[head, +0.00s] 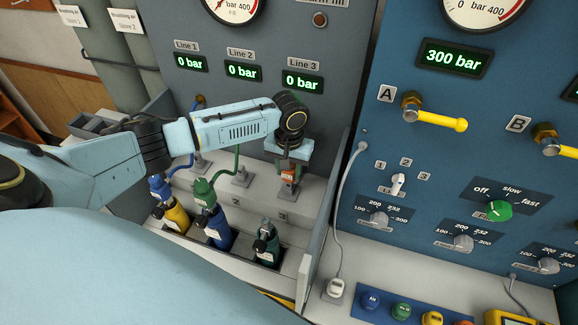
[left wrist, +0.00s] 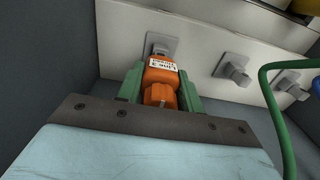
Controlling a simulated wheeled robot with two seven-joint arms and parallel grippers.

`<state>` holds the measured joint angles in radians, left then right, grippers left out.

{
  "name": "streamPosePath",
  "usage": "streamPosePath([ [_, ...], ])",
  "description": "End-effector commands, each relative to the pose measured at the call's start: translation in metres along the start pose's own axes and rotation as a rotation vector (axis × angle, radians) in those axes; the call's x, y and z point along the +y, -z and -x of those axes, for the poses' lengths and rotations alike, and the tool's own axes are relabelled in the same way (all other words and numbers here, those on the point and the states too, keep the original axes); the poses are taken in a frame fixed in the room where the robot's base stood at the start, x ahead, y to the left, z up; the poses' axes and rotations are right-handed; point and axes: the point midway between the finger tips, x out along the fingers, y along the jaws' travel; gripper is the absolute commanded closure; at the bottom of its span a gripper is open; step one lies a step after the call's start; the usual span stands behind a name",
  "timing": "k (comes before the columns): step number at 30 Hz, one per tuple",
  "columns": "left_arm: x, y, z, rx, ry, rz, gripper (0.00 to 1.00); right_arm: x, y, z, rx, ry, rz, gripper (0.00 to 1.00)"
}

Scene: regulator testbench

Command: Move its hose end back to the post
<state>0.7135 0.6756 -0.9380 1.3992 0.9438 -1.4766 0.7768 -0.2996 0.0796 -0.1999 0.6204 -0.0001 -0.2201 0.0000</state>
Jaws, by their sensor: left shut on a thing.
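My left gripper (head: 290,160) is at the right end of the white ledge, under the Line 3 display, and is shut on the orange hose end (head: 288,189). In the left wrist view the orange hose end (left wrist: 160,76) with a white Line 3 label sits between the green fingers (left wrist: 161,92). The grey post (left wrist: 160,46) is directly beyond its tip; I cannot tell whether the two touch. In the head view the post's base (head: 287,212) shows just below the hose end. My right gripper is not in view.
Two other grey posts (head: 241,176) (head: 201,163) stand to the left on the ledge. A green hose (head: 237,160) runs to the blue cylinder (head: 216,228) and a blue hose to the yellow one (head: 177,215). A teal cylinder (head: 266,243) stands in front. A grey side wall (head: 331,200) is close on the right.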

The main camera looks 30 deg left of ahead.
Motion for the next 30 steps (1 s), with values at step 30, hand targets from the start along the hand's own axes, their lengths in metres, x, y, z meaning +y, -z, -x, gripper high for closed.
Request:
streamPosePath([
  [30,0.0003,0.0007,-0.0085,0.002,-0.002,0.001,0.95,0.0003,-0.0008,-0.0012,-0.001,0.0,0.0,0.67],
])
